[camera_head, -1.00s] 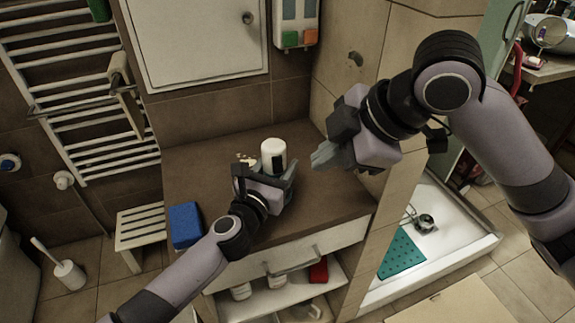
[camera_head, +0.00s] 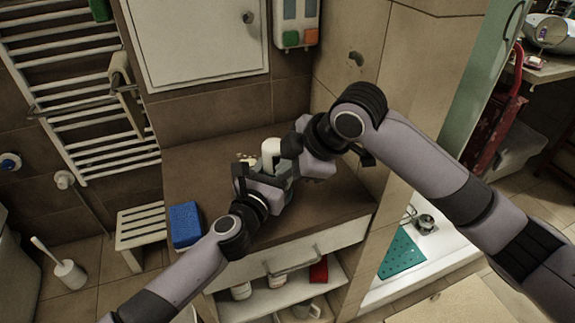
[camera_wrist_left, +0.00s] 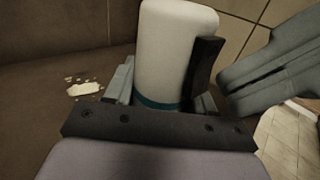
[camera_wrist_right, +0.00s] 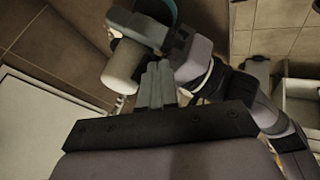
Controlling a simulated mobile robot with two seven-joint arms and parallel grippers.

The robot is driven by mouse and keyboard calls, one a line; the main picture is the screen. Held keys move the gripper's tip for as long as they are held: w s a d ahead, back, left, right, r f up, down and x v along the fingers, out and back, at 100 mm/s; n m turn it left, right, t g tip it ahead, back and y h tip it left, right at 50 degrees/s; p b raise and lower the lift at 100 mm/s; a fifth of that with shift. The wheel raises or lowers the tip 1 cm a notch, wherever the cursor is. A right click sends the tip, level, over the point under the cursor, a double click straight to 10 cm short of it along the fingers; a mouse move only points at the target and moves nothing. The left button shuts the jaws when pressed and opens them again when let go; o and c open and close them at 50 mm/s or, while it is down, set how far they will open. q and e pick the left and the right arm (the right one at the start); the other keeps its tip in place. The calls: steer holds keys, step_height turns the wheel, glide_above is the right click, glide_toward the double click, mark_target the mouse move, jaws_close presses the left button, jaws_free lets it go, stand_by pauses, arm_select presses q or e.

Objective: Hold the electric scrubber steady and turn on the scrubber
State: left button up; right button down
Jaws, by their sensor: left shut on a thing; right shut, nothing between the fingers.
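The electric scrubber is a white cylinder (camera_head: 270,152) with a dark strip on one side, upright above the brown countertop. In the left wrist view the scrubber (camera_wrist_left: 178,50) stands between the fingers of my left gripper (camera_wrist_left: 165,95), which is shut on it. A teal band shows low on its body. My right gripper (camera_wrist_right: 158,82) is shut and empty. Its fingertips are close beside the scrubber, which also shows in the right wrist view (camera_wrist_right: 123,66). In the left wrist view the right fingers (camera_wrist_left: 270,75) point at the dark strip; I cannot tell whether they touch it.
The countertop (camera_head: 200,165) has a blue sponge (camera_head: 185,225) at its left front edge. A small pale item (camera_wrist_left: 85,89) lies on the counter beside the scrubber. A wall cabinet (camera_head: 197,40) is behind, and a side wall (camera_head: 345,100) stands close on the right.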

steer(key=shift+w, duration=0.15)
steer(key=shift+w+f, duration=0.15)
steer(key=shift+w, duration=0.15)
stand_by(0.3)
steer(key=shift+r, duration=0.85)
steer(key=shift+s, duration=0.1)
steer(key=s+d+r, duration=0.5)
steer(key=s+r, duration=0.2)
steer(key=r, duration=0.1)
steer(key=shift+s+d+r, duration=0.15)
steer(key=shift+r, duration=0.2)
